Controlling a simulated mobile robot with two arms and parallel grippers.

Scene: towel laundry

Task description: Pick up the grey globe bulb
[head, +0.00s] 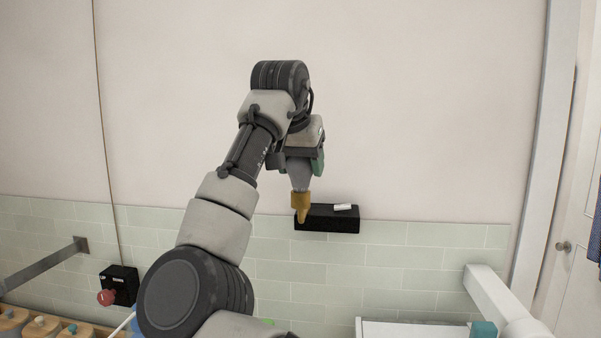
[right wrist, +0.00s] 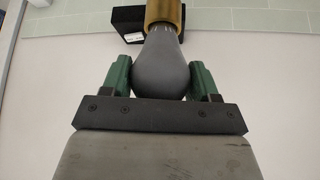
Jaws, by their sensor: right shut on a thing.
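The grey globe bulb (head: 299,177) has a smooth grey glass body and a brass-coloured base, which points down in the head view. My right gripper (head: 298,162) is shut on the glass part and holds the bulb up in the air in front of the wall. In the right wrist view, the green fingers of the gripper (right wrist: 161,78) press on both sides of the bulb (right wrist: 162,65), and its brass base runs off the top edge. My left gripper is not in view.
A black box (head: 330,221) with a small white piece on top is at the tiled wall behind the bulb. A red button on a black box (head: 122,284) and a grey bar (head: 45,267) are at left. Wooden containers (head: 40,328) stand at lower left. The upper wall is clear.

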